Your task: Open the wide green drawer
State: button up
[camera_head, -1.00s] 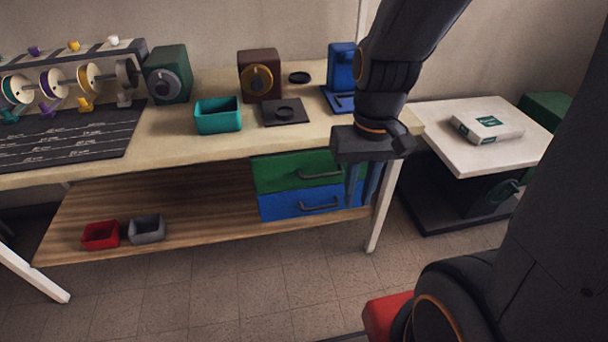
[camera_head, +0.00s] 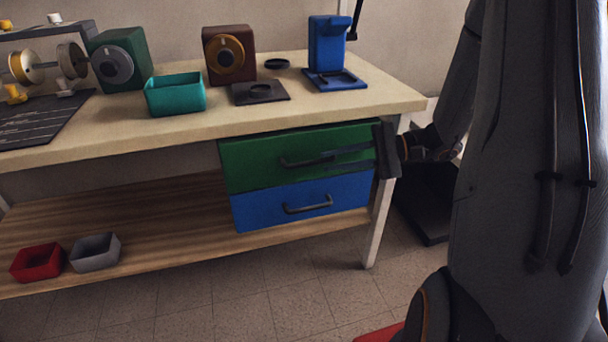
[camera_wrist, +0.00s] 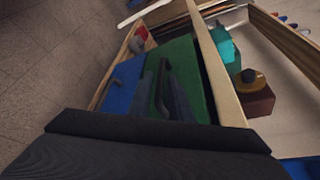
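The wide green drawer (camera_head: 245,165) is shut under the right part of the workbench, above a blue drawer (camera_head: 255,212). Its dark bar handle (camera_head: 290,162) runs across its front. My gripper (camera_head: 328,157) points left in front of the green drawer, with its fingers level with the handle and overlapping its right part. The fingers look parted, with nothing clearly held between them. In the wrist view, the green drawer (camera_wrist: 195,75) lies ahead, and the dark fingers overlap the handle (camera_wrist: 163,72). I cannot tell whether they touch it.
The workbench top (camera_head: 400,97) carries a teal bin (camera_head: 175,95), a brown box with a dial (camera_head: 228,58) and a blue stand (camera_head: 327,45). A white bench leg (camera_head: 378,225) stands right of the drawers. Red (camera_head: 36,263) and grey (camera_head: 95,253) bins sit on the lower shelf.

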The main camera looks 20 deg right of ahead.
aim_at(314, 163)
jog(key=shift+w+f, duration=0.15)
jog(key=shift+w, duration=0.1)
jog(key=b+x, duration=0.1)
jog(key=x, duration=0.6)
jog(key=shift+w+a, duration=0.1)
jog(key=shift+a, duration=0.1)
jog(key=shift+c, duration=0.5)
grip_shut()
